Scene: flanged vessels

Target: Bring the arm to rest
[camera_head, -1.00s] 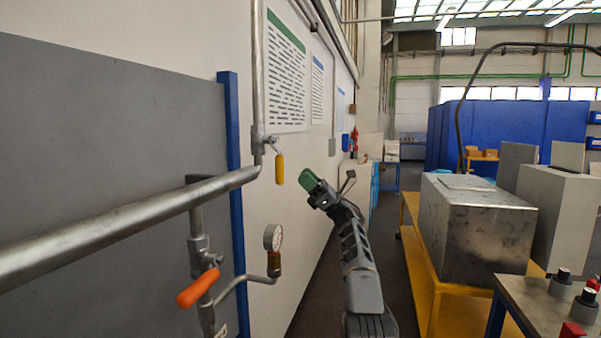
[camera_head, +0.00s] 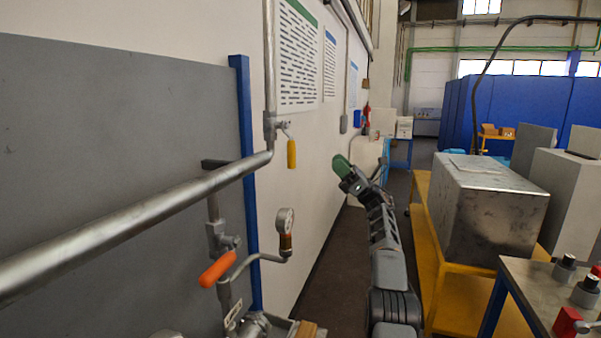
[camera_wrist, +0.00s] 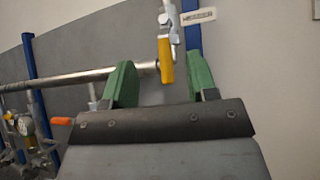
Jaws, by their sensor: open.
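My gripper (camera_head: 342,166) has green fingers and stands at the end of my raised arm, in the aisle between the wall and the yellow cart. In the wrist view my gripper (camera_wrist: 160,85) shows its two green fingers spread apart with nothing held between them. A valve with a yellow handle (camera_head: 292,153) hangs on the wall pipe, left of my gripper in the head view. In the wrist view the yellow handle (camera_wrist: 166,62) appears beyond the gap between the fingers. It looks apart from them.
A grey pipe (camera_head: 150,208) runs along the left, with an orange-handled valve (camera_head: 217,269) and a gauge (camera_head: 286,222) below. A metal box (camera_head: 488,210) stands on the yellow cart (camera_head: 425,240) at right. A bench (camera_head: 530,285) with knobs is at lower right. The aisle floor between is clear.

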